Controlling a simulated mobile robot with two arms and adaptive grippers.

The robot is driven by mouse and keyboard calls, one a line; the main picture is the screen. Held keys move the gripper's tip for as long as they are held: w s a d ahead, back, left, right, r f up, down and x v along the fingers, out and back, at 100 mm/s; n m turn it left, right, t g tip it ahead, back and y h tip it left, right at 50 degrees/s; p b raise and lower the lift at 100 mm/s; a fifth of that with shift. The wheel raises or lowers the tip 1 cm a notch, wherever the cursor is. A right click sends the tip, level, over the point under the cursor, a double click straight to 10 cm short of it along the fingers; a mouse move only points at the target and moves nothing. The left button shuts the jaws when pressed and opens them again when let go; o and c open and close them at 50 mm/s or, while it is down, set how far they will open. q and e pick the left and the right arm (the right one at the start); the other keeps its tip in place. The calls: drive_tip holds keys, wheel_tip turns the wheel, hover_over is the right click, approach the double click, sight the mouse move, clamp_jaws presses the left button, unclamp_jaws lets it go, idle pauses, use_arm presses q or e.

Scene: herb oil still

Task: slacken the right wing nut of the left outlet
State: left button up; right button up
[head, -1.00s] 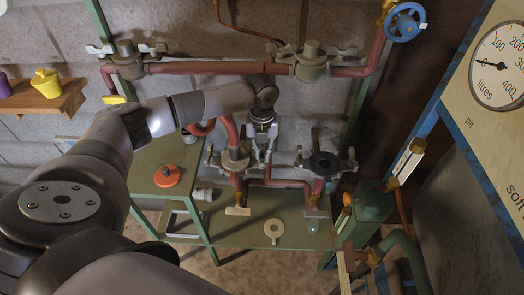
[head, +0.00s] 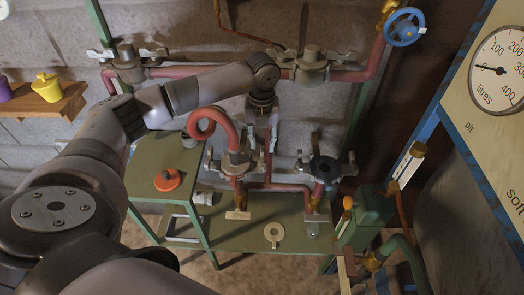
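The left outlet (head: 237,167) is a grey flange at the lower pipe, with a curved red pipe (head: 208,114) coming down onto it. Its left wing nut (head: 211,162) shows clear of my arm. Its right wing nut (head: 259,164) stands on the flange's other side, just below my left gripper. My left gripper (head: 263,143) points down over that side, its two fingers apart with a gap between them and nothing visible held. The fingertips appear a little above the nut; contact cannot be told. My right gripper is not in view.
The right outlet (head: 325,168), with a dark opening and wing nuts, stands close on the right. An upper red pipe (head: 207,69) with flanges runs behind my arm. A green bench (head: 205,228) holds a pale ring (head: 273,233).

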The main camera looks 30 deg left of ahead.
sight(262, 157)
use_arm(q)
drive_tip(key=shift+r, duration=2.75)
